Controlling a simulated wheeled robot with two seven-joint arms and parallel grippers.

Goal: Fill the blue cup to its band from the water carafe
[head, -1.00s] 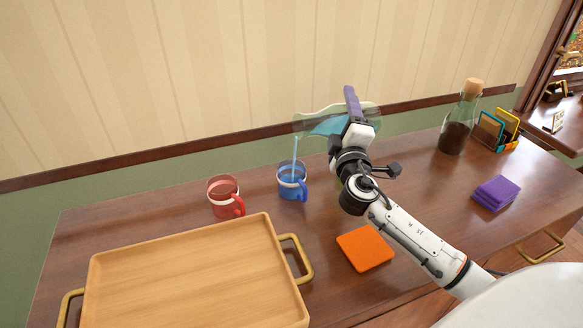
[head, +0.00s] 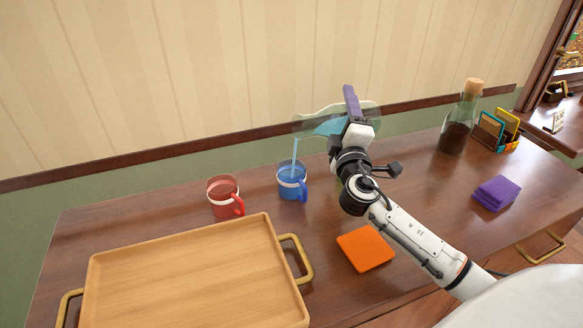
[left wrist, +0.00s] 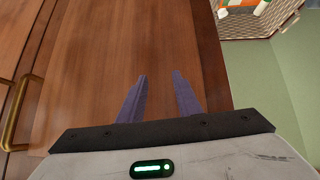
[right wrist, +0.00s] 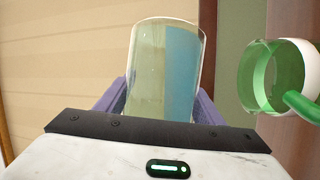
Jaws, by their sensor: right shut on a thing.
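The blue cup (head: 291,186) with a white band stands upright on the wooden table in the head view, its handle to the right. My right gripper (head: 352,112) is shut on the clear water carafe (head: 312,119) and holds it tilted, mouth to the left, above and right of the cup. A thin stream of water (head: 295,152) falls from its mouth into the cup. The level against the band is too small to tell. The carafe with blue water also shows between the fingers in the right wrist view (right wrist: 163,70). My left gripper (left wrist: 160,95) is open and empty.
A red cup (head: 223,197) stands left of the blue one. A green cup (right wrist: 265,75) shows in the right wrist view. A wooden tray (head: 190,275), orange coaster (head: 365,249), purple cloth stack (head: 494,193) and corked dark bottle (head: 459,122) stand on the table (head: 430,205).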

